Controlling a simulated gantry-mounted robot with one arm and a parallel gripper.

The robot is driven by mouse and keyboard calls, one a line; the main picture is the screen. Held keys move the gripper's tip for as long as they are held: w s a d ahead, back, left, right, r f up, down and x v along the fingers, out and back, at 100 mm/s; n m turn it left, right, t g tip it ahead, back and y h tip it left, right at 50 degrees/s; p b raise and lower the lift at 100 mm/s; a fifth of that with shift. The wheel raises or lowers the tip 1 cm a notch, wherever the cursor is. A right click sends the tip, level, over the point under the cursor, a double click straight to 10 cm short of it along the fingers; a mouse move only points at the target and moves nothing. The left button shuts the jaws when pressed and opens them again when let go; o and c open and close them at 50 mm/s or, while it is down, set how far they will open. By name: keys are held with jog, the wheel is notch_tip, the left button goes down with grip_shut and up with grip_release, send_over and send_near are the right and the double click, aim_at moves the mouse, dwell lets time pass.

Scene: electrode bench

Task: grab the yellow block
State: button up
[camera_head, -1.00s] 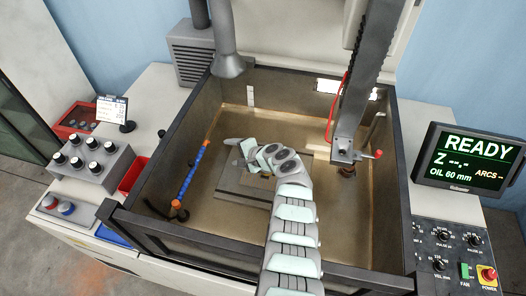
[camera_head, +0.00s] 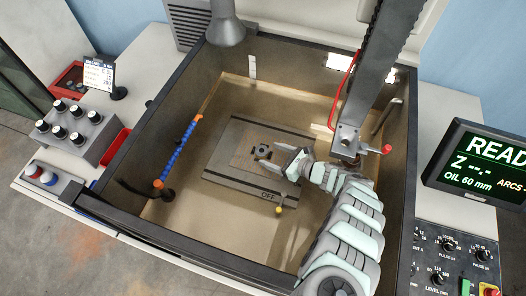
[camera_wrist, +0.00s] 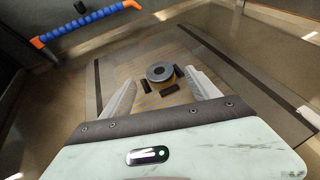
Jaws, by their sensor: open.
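I cannot tell for sure whether this part is the yellow block. In the head view the same spot is a small dark fixture (camera_head: 260,150) on the flat plate (camera_head: 228,150). My gripper (camera_head: 270,156) is open and empty, just right of the fixture. In the wrist view its two pale fingers lie on either side of the disc, apart from it.
The deep tank has dark rims (camera_head: 130,165). A vertical machine head (camera_head: 347,140) with a red lever hangs to the right of the plate. A blue segmented hose (camera_head: 178,155) stands at the left.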

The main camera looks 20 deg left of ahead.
aim_at(263, 151)
jog(key=x, duration=0.3)
jog(key=shift+s+f, duration=0.1)
jog(key=shift+s, duration=0.05)
jog(key=shift+w+a+f+b, duration=0.1)
jog(key=shift+w+a+b, duration=0.1)
jog(key=shift+a+b, duration=0.2)
jog(key=shift+c, duration=0.3)
grip_shut()
